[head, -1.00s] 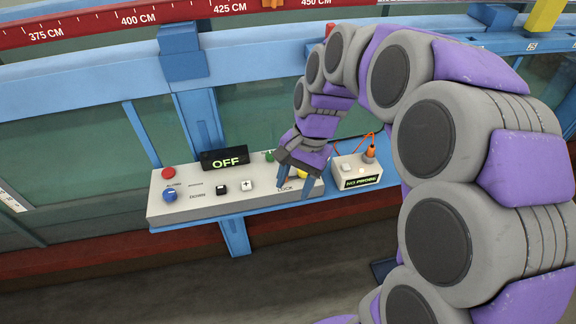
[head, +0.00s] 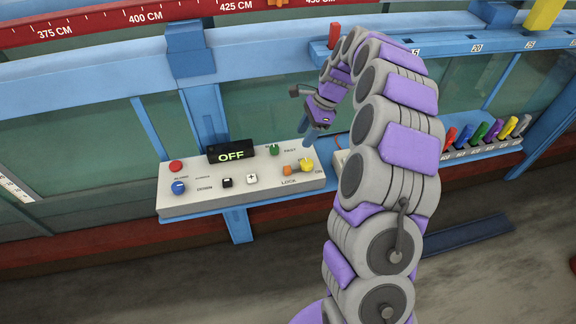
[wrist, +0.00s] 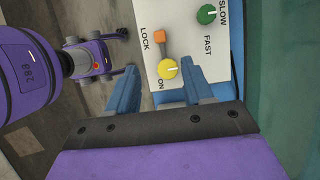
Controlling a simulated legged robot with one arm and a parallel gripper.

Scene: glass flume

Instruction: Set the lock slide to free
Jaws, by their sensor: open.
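The lock slide (head: 287,169) is a small orange block above the LOCK lettering on the grey control panel (head: 215,199). In the wrist view the orange block (wrist: 159,36) sits at one end of a short slot beside LOCK. A yellow knob (head: 307,165) is right next to it; it also shows in the wrist view (wrist: 167,69), near an "ON" label. My gripper (head: 308,147) is open and empty, above the panel's right back part. In the wrist view its two blue fingers (wrist: 160,78) appear on either side of the yellow knob, the orange block lying beyond.
A green knob (head: 274,150) marked FAST and SLOW is near the slide. A display (head: 231,153) reads OFF. A red button (head: 176,166) and blue knob (head: 178,187) are at the panel's left. Several coloured handles (head: 485,132) stand on the right shelf. Glass wall is behind.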

